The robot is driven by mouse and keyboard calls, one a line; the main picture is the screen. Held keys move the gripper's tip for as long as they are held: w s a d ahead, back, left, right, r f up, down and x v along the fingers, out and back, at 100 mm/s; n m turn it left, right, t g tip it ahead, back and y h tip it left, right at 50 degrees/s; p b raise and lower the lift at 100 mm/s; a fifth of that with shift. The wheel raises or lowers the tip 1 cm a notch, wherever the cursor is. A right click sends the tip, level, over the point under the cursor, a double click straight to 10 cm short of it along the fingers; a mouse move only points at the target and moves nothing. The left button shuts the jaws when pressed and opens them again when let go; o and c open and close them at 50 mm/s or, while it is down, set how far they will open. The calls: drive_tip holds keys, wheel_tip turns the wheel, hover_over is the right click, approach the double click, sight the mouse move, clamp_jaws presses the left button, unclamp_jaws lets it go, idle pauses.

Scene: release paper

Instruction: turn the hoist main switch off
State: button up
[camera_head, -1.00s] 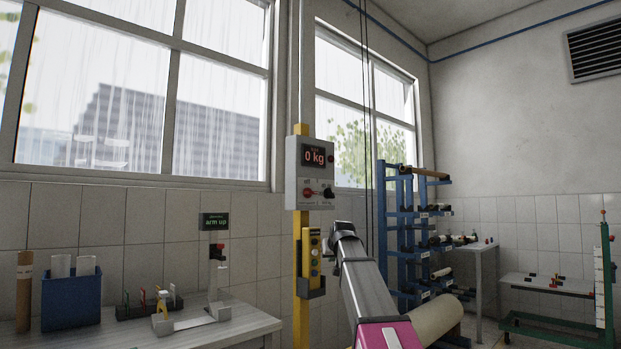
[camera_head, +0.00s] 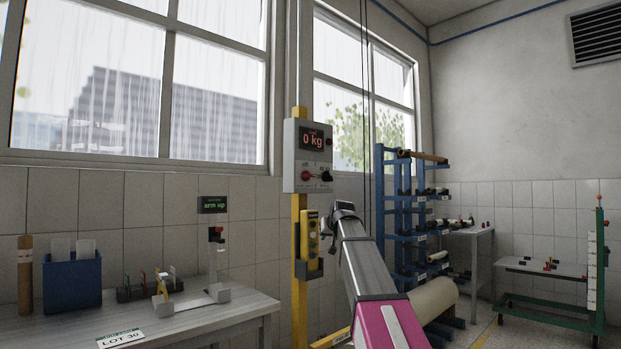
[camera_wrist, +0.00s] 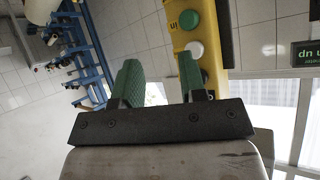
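A grey control box (camera_head: 291,158) on a yellow post (camera_head: 299,270) shows "0 kg" on a red-lit display. It carries a red knob (camera_head: 306,175) at left and a black knob (camera_head: 326,175) at right; their small labels are unreadable, so I cannot tell which is the main switch or its setting. A yellow pendant (camera_head: 309,235) with buttons sits in a holder below. My gripper (camera_wrist: 160,83) is open and empty, its two green fingers apart. In the head view its end lies right of the pendant, below the box. The pendant (camera_wrist: 203,25) also shows in the wrist view.
A bench (camera_head: 175,333) at left holds a blue bin (camera_head: 72,286), a small stand (camera_head: 217,293) and a "LOT 30" card (camera_head: 121,339). A blue roll rack (camera_head: 380,200) stands behind my arm at right. A green-framed table (camera_head: 545,315) is farther right. Thin cables hang beside the box.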

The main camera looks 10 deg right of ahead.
wheel_tip(320, 180, up, 12)
drive_tip(key=s+r+m+t+y, duration=0.1)
drive_tip(key=s+m+t+y, duration=0.15)
drive_tip(key=m+y, duration=0.3)
drive_tip(key=m+t+y, duration=0.1)
drive_tip(key=m+y, duration=0.3)
drive_tip(key=m, duration=0.2)
approach(311, 176)
drive_tip(key=shift+h, duration=0.25)
drive_tip(key=x, duration=1)
drive_tip(key=shift+w+r, duration=0.1)
drive_tip(key=shift+r, duration=0.1)
clamp_jaws()
